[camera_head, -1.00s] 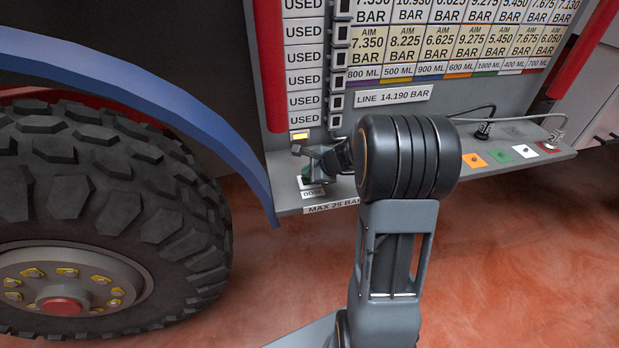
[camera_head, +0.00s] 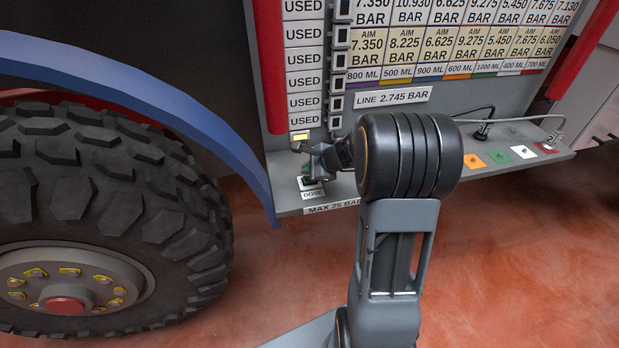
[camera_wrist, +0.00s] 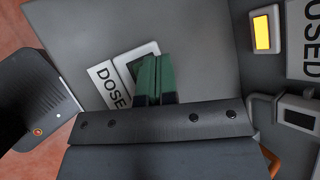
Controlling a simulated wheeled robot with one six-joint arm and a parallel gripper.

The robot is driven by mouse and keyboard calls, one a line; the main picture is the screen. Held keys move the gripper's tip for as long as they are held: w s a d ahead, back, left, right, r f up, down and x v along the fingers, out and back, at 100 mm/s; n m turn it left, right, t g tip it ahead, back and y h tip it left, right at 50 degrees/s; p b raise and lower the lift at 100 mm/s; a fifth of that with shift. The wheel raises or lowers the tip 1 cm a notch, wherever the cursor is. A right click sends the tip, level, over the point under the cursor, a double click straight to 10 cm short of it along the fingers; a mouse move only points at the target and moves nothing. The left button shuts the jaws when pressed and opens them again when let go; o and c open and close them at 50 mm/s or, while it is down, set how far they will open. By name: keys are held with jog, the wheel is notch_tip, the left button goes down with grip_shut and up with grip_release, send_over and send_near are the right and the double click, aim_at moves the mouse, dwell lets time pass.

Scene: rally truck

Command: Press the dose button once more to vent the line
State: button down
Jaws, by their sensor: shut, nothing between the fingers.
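The dose button's white-edged plate (camera_wrist: 125,60) and its DOSE label (camera_wrist: 108,84) lie on the grey shelf, in the upper left middle of the wrist view. The label (camera_head: 313,195) also shows at the shelf's left end in the head view. My gripper (camera_wrist: 154,60) is shut and empty, its green fingers side by side over the plate. They cover most of the button, so I cannot tell whether they touch it. In the head view my gripper (camera_head: 308,180) points down just behind the label. The line display (camera_head: 392,97) reads 2.745 BAR.
A small yellow lamp (camera_head: 300,136) is on the panel above the shelf; it also shows in the wrist view (camera_wrist: 262,32). Orange, green, white and red squares lie along the shelf's right part, with hoses behind. The truck wheel (camera_head: 100,220) stands to the left.

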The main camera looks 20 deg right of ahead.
aim_at(308, 180)
jog(key=shift+r+p, duration=1.95)
jog(key=shift+r, duration=0.55)
dwell(0.5)
jog(key=shift+a, duration=0.1)
dwell(0.7)
